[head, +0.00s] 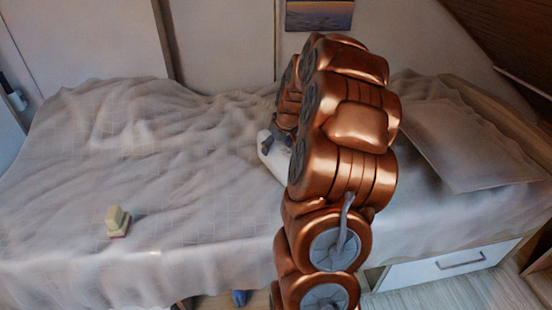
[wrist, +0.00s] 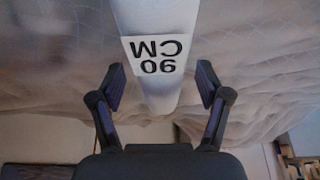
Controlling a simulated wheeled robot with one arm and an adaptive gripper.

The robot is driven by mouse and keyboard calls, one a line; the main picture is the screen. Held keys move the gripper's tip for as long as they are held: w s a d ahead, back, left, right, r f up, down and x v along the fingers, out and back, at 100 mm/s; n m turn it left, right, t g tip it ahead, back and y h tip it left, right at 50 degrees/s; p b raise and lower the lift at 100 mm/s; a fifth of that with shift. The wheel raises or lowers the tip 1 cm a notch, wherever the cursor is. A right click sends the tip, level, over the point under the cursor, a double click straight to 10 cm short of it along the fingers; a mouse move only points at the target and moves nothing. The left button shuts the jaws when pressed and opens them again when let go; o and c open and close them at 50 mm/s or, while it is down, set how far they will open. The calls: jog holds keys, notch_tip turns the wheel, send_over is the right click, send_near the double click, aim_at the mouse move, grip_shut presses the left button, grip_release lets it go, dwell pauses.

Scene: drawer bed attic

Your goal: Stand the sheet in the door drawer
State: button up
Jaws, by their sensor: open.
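A white rolled sheet with a "90 CM" label (wrist: 150,85) reaches down from the top of the wrist view, its end between the fingers of my gripper (wrist: 162,86). The fingers are open, with a gap on each side of the roll. In the head view the sheet's white end (head: 272,152) lies on the bed beside my arm; the rest is hidden behind the arm. My gripper is mostly hidden there too. A white drawer front with a grey handle (head: 425,272) is under the bed at the right and looks shut; I cannot tell whether it is the door drawer.
The bed (head: 130,190) has a rumpled pale cover. A small yellowish block with a dark pink base (head: 118,222) sits near its front edge at the left. A flat pale pillow (head: 465,150) lies at the right. The middle left of the bed is clear.

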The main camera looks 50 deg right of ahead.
jog(key=shift+x, duration=1.6)
jog(key=shift+c, duration=0.4)
jog(key=shift+r, duration=0.1)
grip_shut()
